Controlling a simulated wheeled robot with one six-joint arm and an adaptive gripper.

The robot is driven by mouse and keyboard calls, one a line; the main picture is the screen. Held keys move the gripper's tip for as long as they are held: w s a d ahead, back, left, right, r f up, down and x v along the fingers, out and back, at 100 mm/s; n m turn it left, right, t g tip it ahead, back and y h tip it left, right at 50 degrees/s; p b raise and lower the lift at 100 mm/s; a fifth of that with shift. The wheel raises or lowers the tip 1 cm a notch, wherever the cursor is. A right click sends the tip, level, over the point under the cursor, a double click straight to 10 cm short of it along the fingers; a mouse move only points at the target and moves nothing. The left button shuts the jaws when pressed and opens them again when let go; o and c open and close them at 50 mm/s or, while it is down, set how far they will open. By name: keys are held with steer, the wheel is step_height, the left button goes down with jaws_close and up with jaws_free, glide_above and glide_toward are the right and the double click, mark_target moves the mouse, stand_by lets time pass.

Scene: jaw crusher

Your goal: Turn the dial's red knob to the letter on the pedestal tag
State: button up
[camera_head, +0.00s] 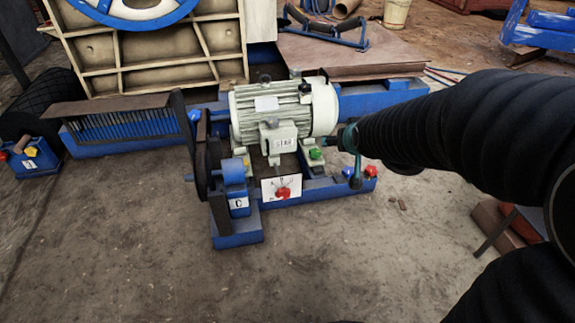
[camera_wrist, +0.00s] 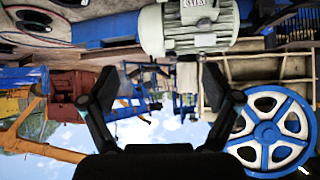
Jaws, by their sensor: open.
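The dial is a white plate (camera_head: 268,188) with letters along its top, low on the front of the blue motor frame in the head view. Its red knob (camera_head: 283,194) sits at the plate's lower middle; its exact pointing is too small to tell. The pedestal tag (camera_head: 239,203) is white, reads C, and is on the blue pedestal just left of the dial. My arm reaches in from the right and ends beside the motor, right of and above the dial, not touching the knob. My gripper (camera_wrist: 160,90) is open and empty in the wrist view. The dial is not visible there.
A pale ribbed motor (camera_head: 270,108) stands behind the dial. A green knob (camera_head: 315,154) and a red knob (camera_head: 371,171) sit to the right. A tagged blue box (camera_head: 32,158) with knobs is far left. The floor in front (camera_head: 300,260) is clear.

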steer(key=w+a+f+t+y+b, duration=0.1)
steer(key=w+a+f, duration=0.2)
steer(key=w+f, duration=0.35)
steer(key=w+a+f+n+t+b, duration=0.1)
steer(key=w+a+f+t, duration=0.15)
steer(key=f, duration=0.65)
steer(key=w+a+f+y+b, duration=0.1)
steer(key=w+a+f+b, duration=0.15)
steer(key=w+f, duration=0.4)
steer(key=n+t+y+b, duration=0.1)
steer(key=t+y+b, duration=0.1)
steer(key=t+b, duration=0.2)
glide_toward(284, 197)
steer(key=x, duration=1)
steer(key=shift+w+r, duration=0.1)
steer(key=shift+w, duration=0.1)
steer(key=shift+a, duration=0.1)
steer(key=c, duration=1.1)
